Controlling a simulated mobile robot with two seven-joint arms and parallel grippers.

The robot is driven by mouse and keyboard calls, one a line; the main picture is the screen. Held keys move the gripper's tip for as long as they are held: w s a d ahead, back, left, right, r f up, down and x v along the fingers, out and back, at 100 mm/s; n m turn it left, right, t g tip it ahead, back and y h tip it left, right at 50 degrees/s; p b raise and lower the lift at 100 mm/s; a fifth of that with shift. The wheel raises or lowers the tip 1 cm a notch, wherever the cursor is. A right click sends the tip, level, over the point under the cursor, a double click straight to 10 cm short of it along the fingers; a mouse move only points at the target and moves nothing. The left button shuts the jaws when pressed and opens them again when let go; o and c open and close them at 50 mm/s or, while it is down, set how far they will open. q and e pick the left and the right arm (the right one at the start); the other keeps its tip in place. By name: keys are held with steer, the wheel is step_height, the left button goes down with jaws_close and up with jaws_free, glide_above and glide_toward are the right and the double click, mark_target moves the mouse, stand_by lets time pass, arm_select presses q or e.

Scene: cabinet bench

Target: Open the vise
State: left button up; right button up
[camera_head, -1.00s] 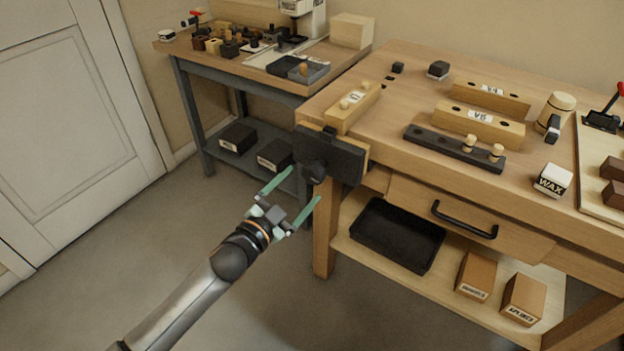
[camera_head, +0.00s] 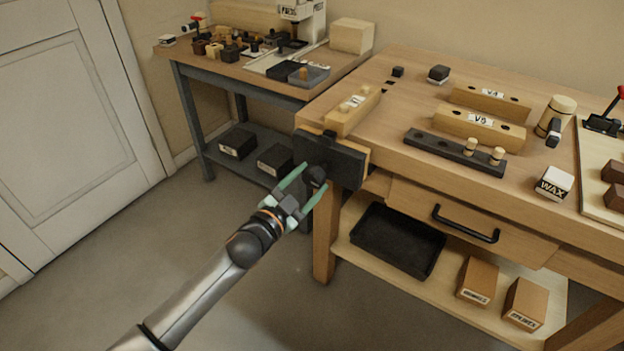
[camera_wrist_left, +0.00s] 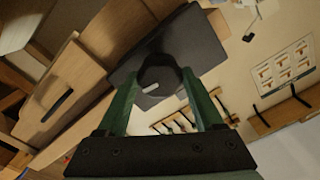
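The vise (camera_head: 336,160) is a dark jaw plate on the left end of the wooden workbench. Its round black knob (camera_head: 316,176) sticks out from the front of the plate. In the left wrist view the knob (camera_wrist_left: 159,76) lies ahead, with a pale mark on its face, in front of the dark plate (camera_wrist_left: 192,40). My left gripper (camera_head: 305,180) is open, its green fingers on either side of the knob. In the left wrist view the fingers (camera_wrist_left: 163,92) stand apart with their tips beside the knob; contact cannot be told. My right gripper is not in view.
A wooden block (camera_head: 353,112) with pegs lies on the bench behind the vise. Below are a drawer with a black handle (camera_head: 465,224) and a black tray (camera_head: 397,240) on the shelf. A second table (camera_head: 250,72) stands at the back left. The floor in front is free.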

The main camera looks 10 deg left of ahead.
arm_select(q)
steer(key=c, duration=0.7)
steer(key=shift+r+n+p, duration=0.1)
steer(key=shift+n+p, duration=0.45)
steer(key=shift+n, duration=0.85)
steer(key=shift+n+p, duration=0.55)
steer(key=shift+n, duration=0.05)
steer(key=shift+s+n, duration=0.1)
steer(key=shift+n, duration=0.7)
